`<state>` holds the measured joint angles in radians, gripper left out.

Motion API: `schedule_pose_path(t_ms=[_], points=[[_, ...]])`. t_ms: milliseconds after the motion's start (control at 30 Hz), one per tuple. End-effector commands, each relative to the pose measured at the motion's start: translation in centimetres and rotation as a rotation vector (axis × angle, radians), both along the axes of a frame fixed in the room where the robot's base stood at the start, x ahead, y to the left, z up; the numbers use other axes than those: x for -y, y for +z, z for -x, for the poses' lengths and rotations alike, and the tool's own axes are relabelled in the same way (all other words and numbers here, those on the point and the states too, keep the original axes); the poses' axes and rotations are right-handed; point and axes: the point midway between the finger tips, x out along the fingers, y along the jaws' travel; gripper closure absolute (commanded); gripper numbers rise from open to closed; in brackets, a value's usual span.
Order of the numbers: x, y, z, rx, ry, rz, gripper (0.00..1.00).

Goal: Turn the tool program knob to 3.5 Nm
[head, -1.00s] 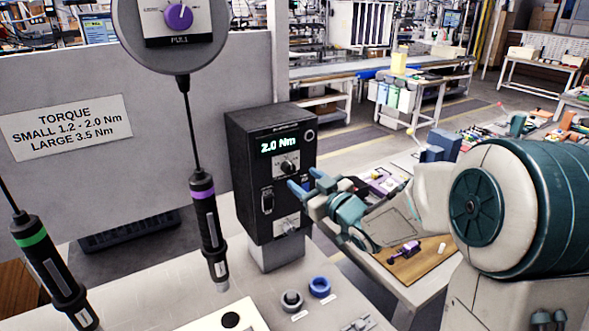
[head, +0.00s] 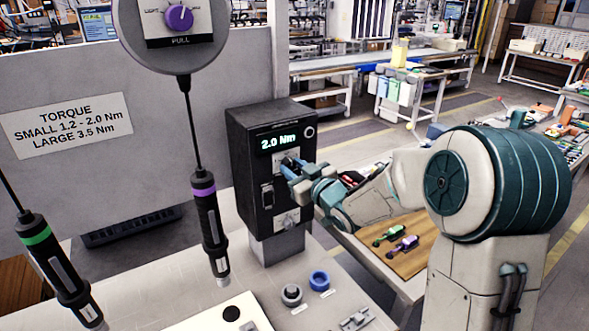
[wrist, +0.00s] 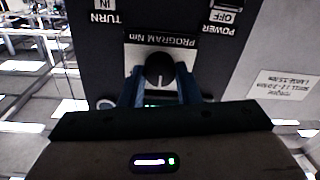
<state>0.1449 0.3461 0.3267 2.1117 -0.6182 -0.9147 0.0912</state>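The black controller box (head: 245,165) stands on the bench, and its display (head: 278,141) reads 2.0 Nm. The program knob, under the display, is mostly hidden behind my gripper (head: 291,168) in the head view. In the wrist view, which is upside down, the round black knob (wrist: 159,70) sits on a white plate by the label "PROGRAM Nm" (wrist: 160,40). A white pointer mark on it points down in that picture. My gripper (wrist: 160,82) is open, its blue fingers on either side of the knob with narrow gaps; contact cannot be told.
Two screwdrivers, purple-banded (head: 209,225) and green-banded (head: 55,265), hang to the left.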

Motion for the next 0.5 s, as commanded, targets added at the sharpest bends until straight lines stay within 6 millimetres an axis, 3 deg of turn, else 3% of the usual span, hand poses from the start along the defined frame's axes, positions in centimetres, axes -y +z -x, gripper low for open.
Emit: schedule_pose_path(t_ms=[500], points=[[0.05, -0.15, 0.01, -0.094, 0.0, -0.139, 0.93]])
